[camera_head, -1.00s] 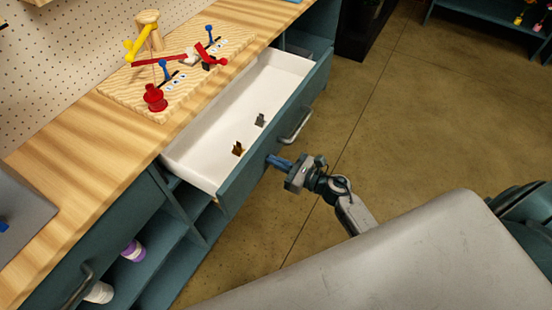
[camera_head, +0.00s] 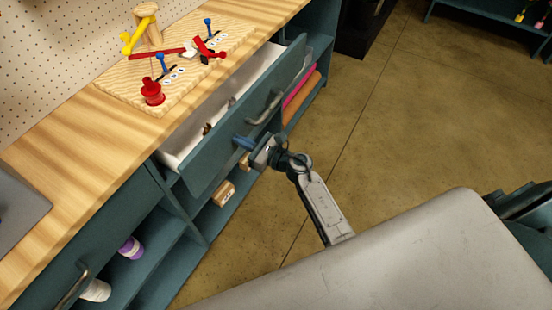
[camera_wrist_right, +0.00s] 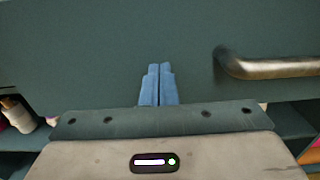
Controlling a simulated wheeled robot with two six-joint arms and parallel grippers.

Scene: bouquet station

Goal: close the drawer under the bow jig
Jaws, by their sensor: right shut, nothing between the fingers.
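The drawer (camera_head: 222,150) under the bow jig is partly open, with a dark teal front and a white inside. Its metal handle (camera_head: 264,108) also shows in the right wrist view (camera_wrist_right: 270,66). The bow jig (camera_head: 180,62) is a wooden board with pegs, a yellow arm and red parts on the counter above. My right gripper (camera_head: 242,143) is shut and empty, its blue fingertips at the drawer front beside the handle. In the right wrist view the fingers (camera_wrist_right: 158,84) point at the teal panel; I cannot tell for sure whether they touch. My left gripper is not in view.
Open shelves below hold spools (camera_head: 132,248) and rolls (camera_head: 300,88). A second handle (camera_head: 74,288) is at the lower left. A grey plate (camera_head: 18,212) lies on the counter's left. The floor (camera_head: 420,120) to the right is clear.

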